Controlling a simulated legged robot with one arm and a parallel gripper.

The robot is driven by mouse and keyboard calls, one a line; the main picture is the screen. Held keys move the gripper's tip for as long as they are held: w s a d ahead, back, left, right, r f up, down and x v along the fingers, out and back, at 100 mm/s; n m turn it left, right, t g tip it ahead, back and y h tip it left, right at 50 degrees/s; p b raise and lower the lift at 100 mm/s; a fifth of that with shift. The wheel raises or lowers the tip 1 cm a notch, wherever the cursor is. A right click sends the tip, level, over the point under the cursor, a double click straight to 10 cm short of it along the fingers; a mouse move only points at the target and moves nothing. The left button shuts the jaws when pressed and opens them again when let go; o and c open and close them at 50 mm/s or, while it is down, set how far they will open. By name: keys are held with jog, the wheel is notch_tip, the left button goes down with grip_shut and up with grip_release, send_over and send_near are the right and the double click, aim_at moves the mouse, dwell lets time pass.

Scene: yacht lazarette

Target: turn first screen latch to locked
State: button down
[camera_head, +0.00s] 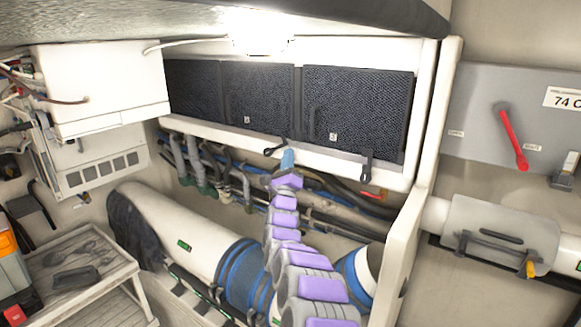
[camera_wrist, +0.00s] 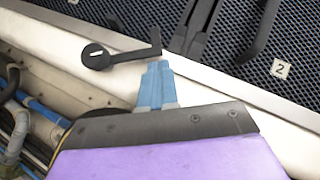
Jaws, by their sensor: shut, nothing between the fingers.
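A black latch (camera_head: 275,148) sits on the white lower rail under the dark screens. In the wrist view the latch (camera_wrist: 122,56) has a round pivot at left with a white mark, and its arm lies roughly along the rail to the right, ending in a bent-up tip. My gripper (camera_head: 288,156) has blue fingers, shut and empty. In the wrist view the fingertips (camera_wrist: 157,66) are just below the latch's arm near its tip; I cannot tell whether they touch. A second black latch (camera_head: 367,165) stands on the rail farther right.
Dark mesh screens (camera_head: 262,98) fill the locker front; a "2" label (camera_wrist: 280,69) is right of the latch. Hoses and pipes (camera_head: 190,165) run below the rail. A white upright post (camera_head: 437,110) and a red lever (camera_head: 511,138) are to the right.

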jog(key=shift+w+a+r, duration=0.1)
jog(key=shift+w+r, duration=0.05)
jog(key=shift+r, duration=0.05)
jog(key=shift+r, duration=0.1)
dwell(0.4)
jog(key=shift+r+n+y, duration=0.25)
jog(key=shift+n+y, duration=0.15)
jog(key=shift+n, duration=0.2)
